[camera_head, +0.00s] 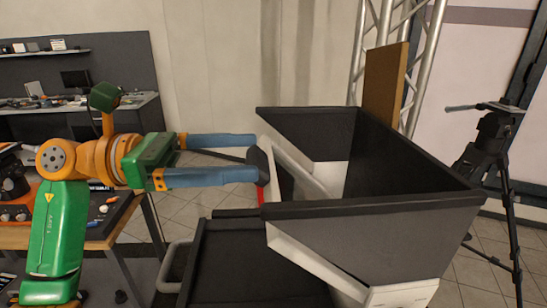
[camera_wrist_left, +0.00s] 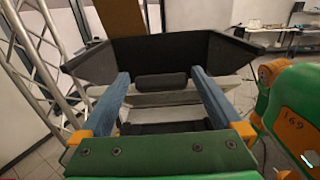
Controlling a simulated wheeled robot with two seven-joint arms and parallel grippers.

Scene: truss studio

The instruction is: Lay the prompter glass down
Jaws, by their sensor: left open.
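The prompter is a large dark hood with pale lower sides (camera_head: 375,235), open at the top. A slanted pale piece (camera_head: 300,168) inside it seems to belong to the prompter glass; I cannot make out a clear pane. A dark padded grip (camera_head: 258,164) sits at its near left end. My left gripper (camera_head: 256,158) comes in level from the left, open, with its blue fingertips near this grip. In the left wrist view the dark grip (camera_wrist_left: 162,80) shows between the open fingers (camera_wrist_left: 160,74), with gaps on both sides. My right gripper is out of view.
A dark tray (camera_head: 250,265) lies below the hood's left side. A wooden table (camera_head: 115,222) with small items stands at the left. A truss (camera_head: 425,75) and brown board (camera_head: 385,80) rise behind; a black tripod (camera_head: 492,150) stands right.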

